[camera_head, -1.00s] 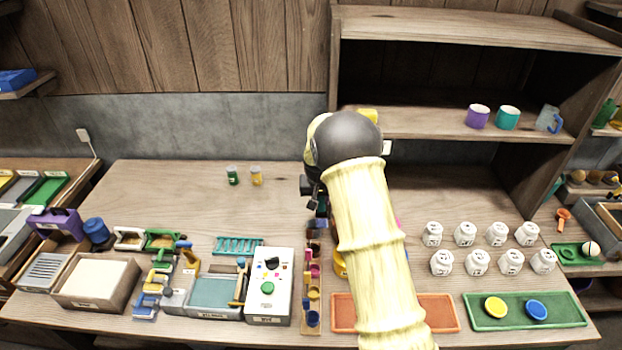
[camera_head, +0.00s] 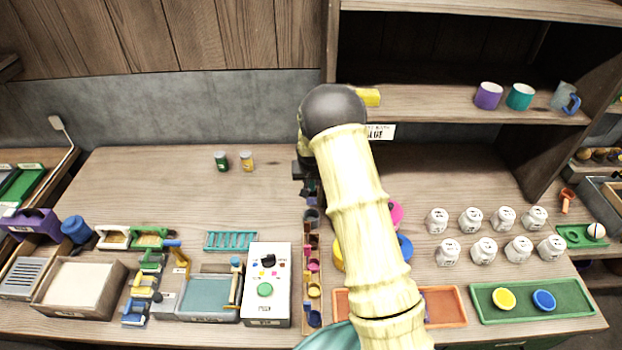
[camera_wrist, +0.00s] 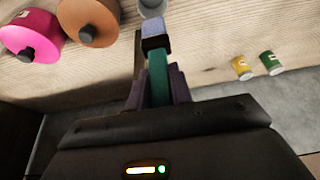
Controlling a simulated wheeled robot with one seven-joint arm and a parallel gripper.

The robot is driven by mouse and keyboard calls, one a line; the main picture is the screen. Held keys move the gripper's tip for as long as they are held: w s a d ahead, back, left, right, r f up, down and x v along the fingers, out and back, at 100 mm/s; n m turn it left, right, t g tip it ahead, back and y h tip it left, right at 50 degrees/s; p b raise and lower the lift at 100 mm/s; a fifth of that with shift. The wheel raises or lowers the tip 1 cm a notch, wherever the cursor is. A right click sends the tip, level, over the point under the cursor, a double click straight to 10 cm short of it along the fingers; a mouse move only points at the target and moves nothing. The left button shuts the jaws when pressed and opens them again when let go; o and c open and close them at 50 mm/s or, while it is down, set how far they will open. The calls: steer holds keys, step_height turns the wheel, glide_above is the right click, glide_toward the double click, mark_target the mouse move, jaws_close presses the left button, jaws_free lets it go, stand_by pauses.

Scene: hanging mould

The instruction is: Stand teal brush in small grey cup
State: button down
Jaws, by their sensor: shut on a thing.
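My gripper (camera_wrist: 157,72) is shut on the teal brush (camera_wrist: 157,84), whose teal handle shows between the two dark fingers in the wrist view. A dark band and a pale blue-grey end (camera_wrist: 156,28) stick out beyond the fingertips. A small grey cup (camera_wrist: 152,7) is cut off by the top edge of that view, just past the brush's end. I cannot tell whether they touch. In the head view my gripper (camera_head: 303,170) is partly hidden by my arm, and the grey cup (camera_head: 312,216) seems to stand at the far end of a narrow wooden rack.
The narrow rack (camera_head: 313,245) holds several coloured cups. Pink (camera_wrist: 90,14) and orange round containers stand close by in the wrist view. Green (camera_head: 221,162) and yellow jars (camera_head: 246,162) stand left on clear tabletop. A control box (camera_head: 268,285) stands nearer, white jars to the right.

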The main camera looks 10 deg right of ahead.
mark_target(311, 198)
steer(key=shift+w+f+b, duration=0.1)
steer(key=shift+f+b, duration=3.05)
steer(key=shift+f, duration=1.8)
steer(key=c, duration=1.2)
jaws_free()
steer(key=shift+o, duration=0.2)
steer(key=shift+r, duration=0.1)
steer(key=b+v, duration=0.3)
steer(key=v, duration=1.4)
steer(key=shift+b, duration=0.3)
steer(key=shift+r, duration=0.15)
steer(key=s+d+n+g, duration=0.1)
steer(key=s+n+g, duration=0.1)
steer(key=s, duration=2.3)
steer(key=shift+s+r+y, duration=0.3)
steer(key=shift+y, duration=0.1)
